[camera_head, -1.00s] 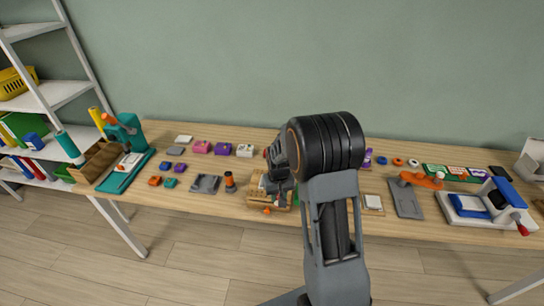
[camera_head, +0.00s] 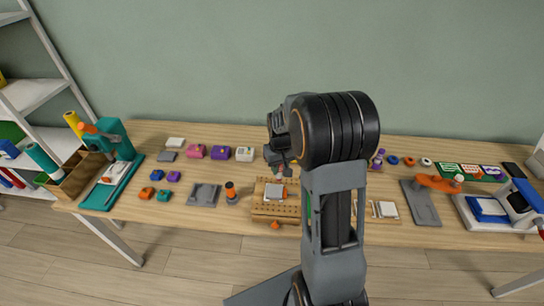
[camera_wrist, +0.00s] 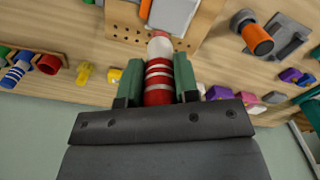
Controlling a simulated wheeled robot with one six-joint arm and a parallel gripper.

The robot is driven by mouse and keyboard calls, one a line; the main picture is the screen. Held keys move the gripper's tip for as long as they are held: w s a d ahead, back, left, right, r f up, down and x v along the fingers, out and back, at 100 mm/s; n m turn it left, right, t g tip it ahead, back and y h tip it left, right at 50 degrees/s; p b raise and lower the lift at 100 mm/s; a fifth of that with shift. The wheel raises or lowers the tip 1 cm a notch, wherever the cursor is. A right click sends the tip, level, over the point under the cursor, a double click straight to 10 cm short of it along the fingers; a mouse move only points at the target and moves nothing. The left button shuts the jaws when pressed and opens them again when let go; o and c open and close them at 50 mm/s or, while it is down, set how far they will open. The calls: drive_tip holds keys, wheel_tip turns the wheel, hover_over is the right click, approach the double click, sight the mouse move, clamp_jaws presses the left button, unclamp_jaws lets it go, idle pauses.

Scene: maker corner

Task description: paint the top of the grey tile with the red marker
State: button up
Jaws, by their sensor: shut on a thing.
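My gripper (camera_wrist: 158,88) is shut on the red marker (camera_wrist: 158,82), a red cylinder with white bands, its pale tip pointing away from the gripper. The grey tile (camera_wrist: 173,14) lies on a wooden block with holes (camera_wrist: 125,36); the marker tip is close to the tile's near edge, and I cannot tell whether it touches. In the head view my gripper (camera_head: 281,165) is just behind the tile (camera_head: 274,191) on the wooden block (camera_head: 263,212). The tile's visible top looks plain grey. Its far end is cut off in the wrist view.
An orange-topped dark cylinder (camera_head: 231,193) and a grey fixture (camera_head: 203,195) stand left of the block. Coloured small boxes (camera_head: 220,153) sit behind them. A grey plate with an orange lever (camera_head: 421,205) is at right. My arm hides the table right of the block.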

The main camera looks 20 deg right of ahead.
sight(278, 177)
drive_tip(key=shift+w+d+f, duration=0.1)
drive_tip(key=shift+w+f, duration=0.05)
drive_tip(key=shift+w, duration=0.05)
drive_tip(key=shift+f+b, duration=0.95)
drive_tip(key=shift+f, duration=0.1)
drive_tip(key=shift+f+b, duration=0.95)
drive_tip(key=shift+f, duration=0.4)
drive_tip(key=shift+f+b, duration=0.3)
drive_tip(key=shift+f, duration=0.1)
drive_tip(key=shift+a, duration=0.2)
drive_tip(key=shift+w+a, duration=0.4)
drive_tip(key=shift+a, duration=0.1)
drive_tip(key=shift+a, duration=0.1)
drive_tip(key=shift+w+a, duration=0.3)
drive_tip(key=shift+a, duration=0.2)
